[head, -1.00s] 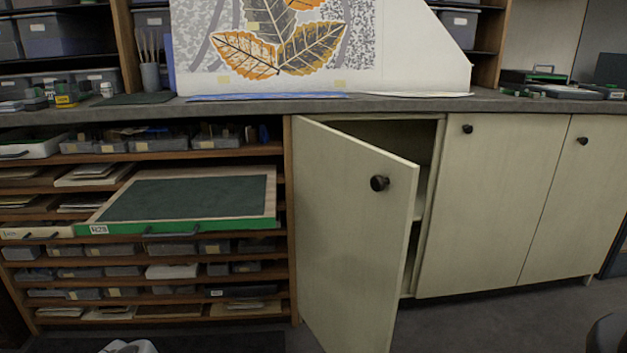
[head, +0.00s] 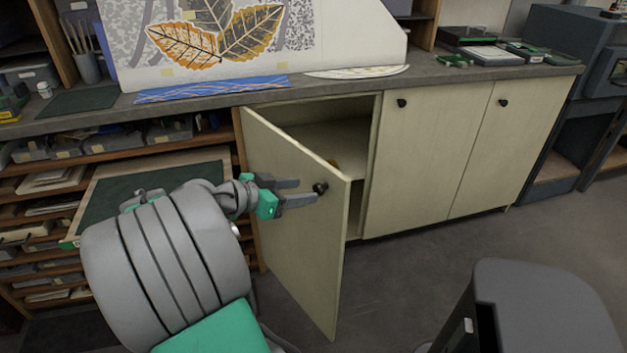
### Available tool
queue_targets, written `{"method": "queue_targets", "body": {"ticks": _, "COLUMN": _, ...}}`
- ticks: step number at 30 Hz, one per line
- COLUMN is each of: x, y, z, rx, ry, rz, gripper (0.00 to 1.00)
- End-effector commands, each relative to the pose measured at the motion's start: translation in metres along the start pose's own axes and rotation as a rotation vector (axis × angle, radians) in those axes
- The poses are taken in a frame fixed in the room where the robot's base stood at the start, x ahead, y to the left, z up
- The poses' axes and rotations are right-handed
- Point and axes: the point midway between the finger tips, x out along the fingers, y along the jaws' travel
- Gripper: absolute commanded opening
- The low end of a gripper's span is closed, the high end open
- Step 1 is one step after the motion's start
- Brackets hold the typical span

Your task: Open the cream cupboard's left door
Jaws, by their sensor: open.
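The cream cupboard's left door (head: 297,240) stands partly open, hinged on its left side and swung out toward me. Its dark round knob (head: 320,188) is near the door's free edge. My gripper (head: 305,192) is open in front of the door, with its fingers pointing right toward the knob. The fingertips are close to the knob; I cannot tell whether they touch it. Inside the cupboard a shelf (head: 330,140) shows, with a small yellowish thing on it. My arm hides part of the drawer rack to the left.
The cupboard's other two doors (head: 420,160) (head: 510,150) are shut. A green-topped drawer (head: 110,200) sticks out of the rack at left. A dark grey rounded object (head: 545,300) stands at front right. The floor before the shut doors is clear.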

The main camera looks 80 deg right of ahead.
Motion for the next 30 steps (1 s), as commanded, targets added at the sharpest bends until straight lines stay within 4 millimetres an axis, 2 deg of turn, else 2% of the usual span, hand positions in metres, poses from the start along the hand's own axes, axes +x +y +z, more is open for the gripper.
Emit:
{"method": "queue_targets", "body": {"ticks": 3, "x": 0.026, "y": 0.001, "z": 0.001, "rx": 0.0, "ry": -0.001, "rz": 0.004, "gripper": 0.51}}
{"method": "queue_targets", "body": {"ticks": 7, "x": 0.044, "y": 0.001, "z": 0.001, "rx": -0.002, "ry": -0.002, "rz": 0.003, "gripper": 0.51}}
{"method": "queue_targets", "body": {"ticks": 10, "x": 0.051, "y": 0.0, "z": 0.001, "rx": -0.003, "ry": -0.002, "rz": -0.001, "gripper": 0.51}}
{"method": "queue_targets", "body": {"ticks": 17, "x": 0.051, "y": -0.001, "z": 0.001, "rx": -0.003, "ry": -0.002, "rz": -0.003, "gripper": 0.51}}
{"method": "queue_targets", "body": {"ticks": 30, "x": 0.051, "y": 0.0, "z": 0.001, "rx": -0.003, "ry": -0.003, "rz": -0.001, "gripper": 0.15}}
